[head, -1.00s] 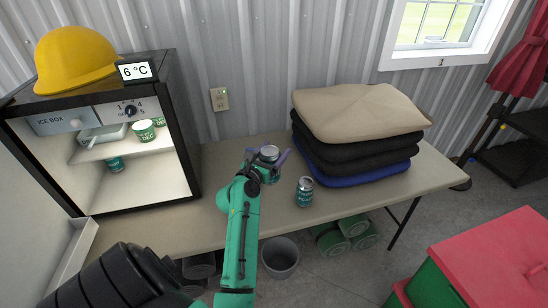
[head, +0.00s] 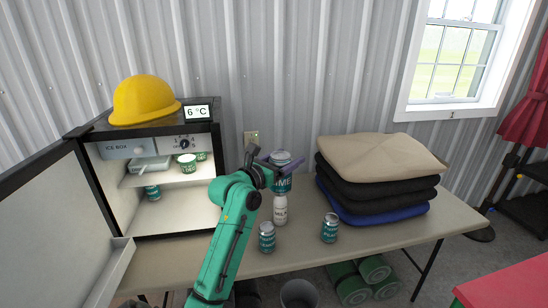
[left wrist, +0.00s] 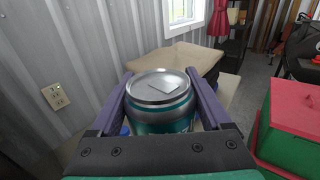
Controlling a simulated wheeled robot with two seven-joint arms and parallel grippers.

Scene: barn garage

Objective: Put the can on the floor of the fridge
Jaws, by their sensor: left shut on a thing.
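My left gripper (head: 268,163) is shut on a teal can with a silver top (head: 283,183), held upright above the table. In the left wrist view the held can (left wrist: 160,103) sits between the two purple fingers. The fridge (head: 108,206) stands open at the left, its door (head: 50,225) swung toward me. A similar can (head: 152,193) stands on the fridge floor at the left; floor to its right looks clear. The held can is outside the fridge, to its right. My right gripper is not in view.
Fridge shelf (head: 140,180) holds green-and-white tubs (head: 187,164) and a tray. A yellow hard hat (head: 145,100) is on top. On the table (head: 385,237) stand a white bottle (head: 280,210), two cans (head: 267,237) (head: 329,228) and stacked cushions (head: 380,160).

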